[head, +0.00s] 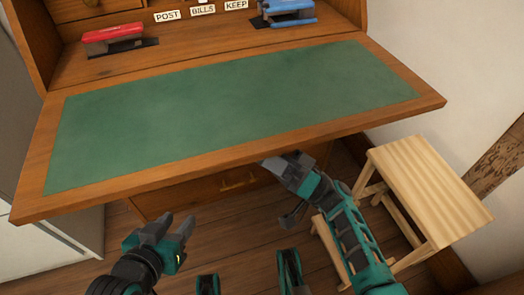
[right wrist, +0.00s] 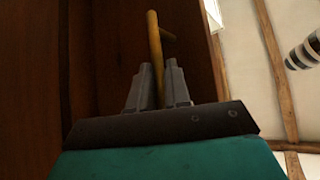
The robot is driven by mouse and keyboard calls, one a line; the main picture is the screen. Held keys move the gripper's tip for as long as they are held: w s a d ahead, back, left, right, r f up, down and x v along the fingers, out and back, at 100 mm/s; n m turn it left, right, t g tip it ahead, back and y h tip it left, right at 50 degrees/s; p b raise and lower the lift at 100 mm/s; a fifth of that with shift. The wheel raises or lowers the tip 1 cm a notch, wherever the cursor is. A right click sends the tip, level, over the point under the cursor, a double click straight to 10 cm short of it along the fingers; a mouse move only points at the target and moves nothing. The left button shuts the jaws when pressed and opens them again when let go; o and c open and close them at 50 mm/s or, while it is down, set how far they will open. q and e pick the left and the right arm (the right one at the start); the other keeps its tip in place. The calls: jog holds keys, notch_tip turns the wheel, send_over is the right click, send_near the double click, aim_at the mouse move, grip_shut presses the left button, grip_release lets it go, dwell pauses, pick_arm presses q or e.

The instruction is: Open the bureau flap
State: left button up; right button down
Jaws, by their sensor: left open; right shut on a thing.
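The bureau flap (head: 230,105) is folded down and lies about level, its green inlay facing up in the head view. My right gripper (head: 275,164) is at the flap's front edge, its fingertips partly hidden below it. In the right wrist view, the fingers (right wrist: 157,80) are shut on a brass-coloured handle (right wrist: 153,35) beside a dark wood face. This appears to be the handle on the flap's underside. My left gripper (head: 167,230) is open and empty, in front of the flap and apart from it.
A drawer with a handle (head: 238,182) is under the flap. A wooden stool (head: 425,190) stands at right, close to my right arm.

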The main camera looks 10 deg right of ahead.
jog(key=shift+w+r, duration=0.2)
jog(key=shift+w, duration=0.05)
jog(key=c, duration=1.2)
grip_release()
jog(key=shift+f, duration=0.1)
jog(key=shift+s, duration=0.1)
jog(key=v, duration=1.3)
jog(key=shift+a, duration=0.1)
jog(key=shift+f, duration=0.1)
